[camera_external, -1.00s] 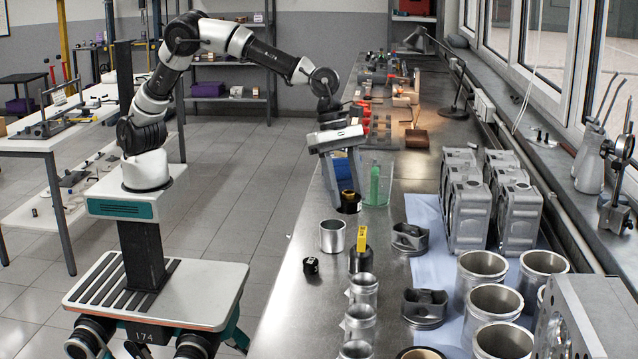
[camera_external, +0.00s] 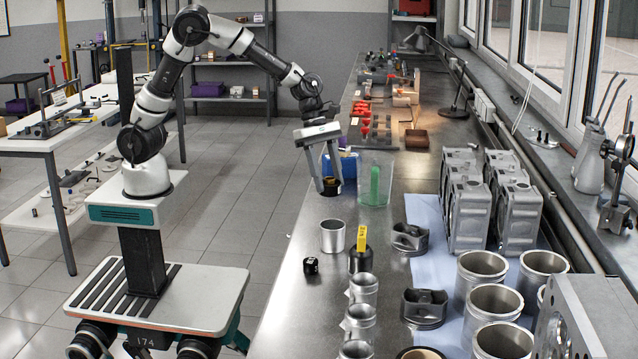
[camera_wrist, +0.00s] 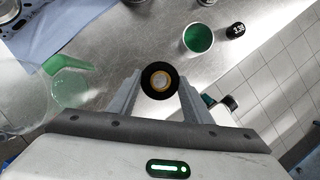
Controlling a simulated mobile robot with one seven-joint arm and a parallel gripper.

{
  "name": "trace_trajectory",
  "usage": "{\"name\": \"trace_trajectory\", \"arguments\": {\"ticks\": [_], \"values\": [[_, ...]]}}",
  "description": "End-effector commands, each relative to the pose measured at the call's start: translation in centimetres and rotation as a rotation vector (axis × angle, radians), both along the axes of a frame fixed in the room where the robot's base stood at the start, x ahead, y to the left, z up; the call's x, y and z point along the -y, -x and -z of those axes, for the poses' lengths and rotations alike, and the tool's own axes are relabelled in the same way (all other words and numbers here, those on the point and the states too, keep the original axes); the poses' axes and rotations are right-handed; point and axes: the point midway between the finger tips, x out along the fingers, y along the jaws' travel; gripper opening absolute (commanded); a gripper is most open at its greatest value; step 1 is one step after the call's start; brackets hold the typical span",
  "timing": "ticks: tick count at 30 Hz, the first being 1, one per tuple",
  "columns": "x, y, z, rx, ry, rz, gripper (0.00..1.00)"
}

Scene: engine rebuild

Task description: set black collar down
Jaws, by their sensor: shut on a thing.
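My gripper (camera_external: 328,188) is shut on the black collar (camera_external: 330,183), with a finger on each side of it. In the wrist view the collar (camera_wrist: 147,76) is a black ring with a pale tan middle, held between the fingertips (camera_wrist: 158,82). In the external view the collar shows near the left edge of the steel bench (camera_external: 290,300). I cannot tell whether it touches the bench or hangs just above it.
A clear container (camera_external: 390,165) with a green object stands right of the gripper, and a blue bin (camera_external: 348,163) behind.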

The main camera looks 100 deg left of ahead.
Motion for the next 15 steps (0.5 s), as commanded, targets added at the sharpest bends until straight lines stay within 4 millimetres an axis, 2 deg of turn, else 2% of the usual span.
{"name": "trace_trajectory", "arguments": {"ticks": [9, 15], "values": [[0.0, 0.0, 5.5, -0.001, 0.0, -0.001, 0.08], [0.0, -0.1, 6.9, 0.002, 0.0, 0.001, 0.08]]}}
